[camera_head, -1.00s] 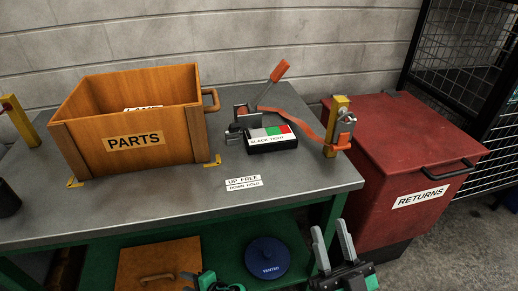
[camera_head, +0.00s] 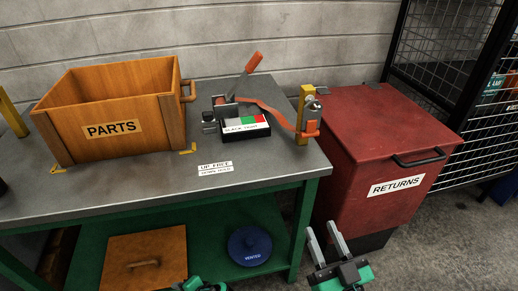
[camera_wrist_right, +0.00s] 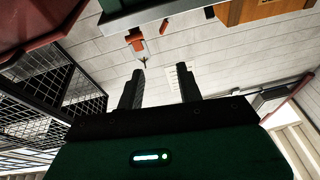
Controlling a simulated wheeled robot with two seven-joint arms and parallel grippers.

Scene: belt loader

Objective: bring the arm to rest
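My right gripper (camera_head: 324,232) is at the bottom of the head view, in front of the bench's right end. Its two grey fingers stand apart and point up and away. In the right wrist view the gripper (camera_wrist_right: 158,88) shows both dark fingers spread, with nothing between them. A green and dark part of my left arm (camera_head: 200,285) just shows at the bottom edge of the head view; its fingers are hidden.
A grey-topped bench (camera_head: 260,172) carries a wooden PARTS crate (camera_head: 165,120) and a lever device with an orange strap (camera_head: 272,112). A red RETURNS bin (camera_head: 360,160) stands right of it. A blue lid (camera_head: 249,246) and wooden panel (camera_head: 145,262) lie on the lower shelf.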

